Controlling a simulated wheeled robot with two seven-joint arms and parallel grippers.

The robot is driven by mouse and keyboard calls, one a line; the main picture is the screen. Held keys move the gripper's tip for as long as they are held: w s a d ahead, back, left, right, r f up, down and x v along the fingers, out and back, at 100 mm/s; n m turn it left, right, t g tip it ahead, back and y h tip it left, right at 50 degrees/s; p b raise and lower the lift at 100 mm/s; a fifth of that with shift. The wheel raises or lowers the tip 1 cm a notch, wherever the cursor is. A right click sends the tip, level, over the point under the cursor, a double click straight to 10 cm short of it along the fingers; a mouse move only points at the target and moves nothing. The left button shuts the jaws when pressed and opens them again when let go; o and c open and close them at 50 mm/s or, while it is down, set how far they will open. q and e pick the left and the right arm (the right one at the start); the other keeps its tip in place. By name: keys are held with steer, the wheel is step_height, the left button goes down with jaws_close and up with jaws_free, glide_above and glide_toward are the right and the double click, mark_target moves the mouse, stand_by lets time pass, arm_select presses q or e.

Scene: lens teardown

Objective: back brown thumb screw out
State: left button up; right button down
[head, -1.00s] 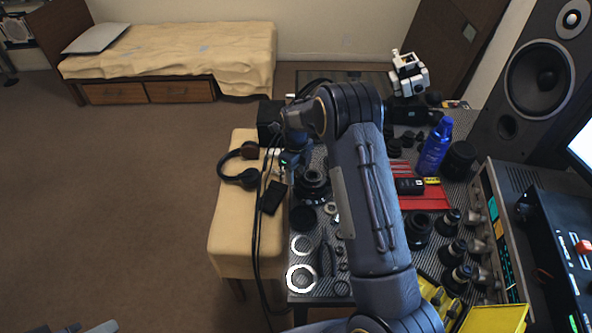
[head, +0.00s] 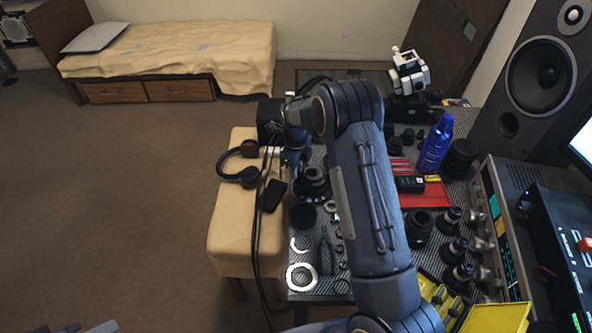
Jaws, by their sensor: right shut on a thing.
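My right arm reaches over the bench, and its gripper (head: 297,166) points down at the bench's left edge, beside a dark lens body (head: 313,184). The gripper is small and partly hidden by my wrist and cables. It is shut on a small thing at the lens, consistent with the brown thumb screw. The screw itself is too small and covered to make out, so I cannot tell how far out it stands. My left gripper is not in view.
A pale ring (head: 301,277) and pliers (head: 327,258) lie at the bench's near left. Headphones (head: 239,166) lie on the padded stool (head: 229,240). A blue bottle (head: 435,145), a red tray (head: 430,196) and several lens parts fill the right side. The floor at left is clear.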

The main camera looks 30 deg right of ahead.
steer(key=n+b, duration=0.1)
steer(key=n, duration=0.2)
steer(key=shift+f+n, duration=0.1)
steer(key=shift+n, duration=0.2)
steer(key=n+b, duration=0.1)
steer(key=n, duration=0.2)
steer(key=shift+n, duration=0.3)
steer(key=n+b, duration=0.1)
steer(key=n, duration=0.2)
steer(key=shift+n, duration=0.3)
steer(key=n+b, duration=0.1)
steer(key=n, duration=0.7)
steer(key=shift+b, duration=0.35)
steer(key=n, duration=0.4)
steer(key=shift+n, duration=0.3)
steer(key=n, duration=0.3)
steer(key=shift+n, duration=0.3)
steer(key=shift+n+b, duration=0.3)
steer(key=shift+n, duration=1.4)
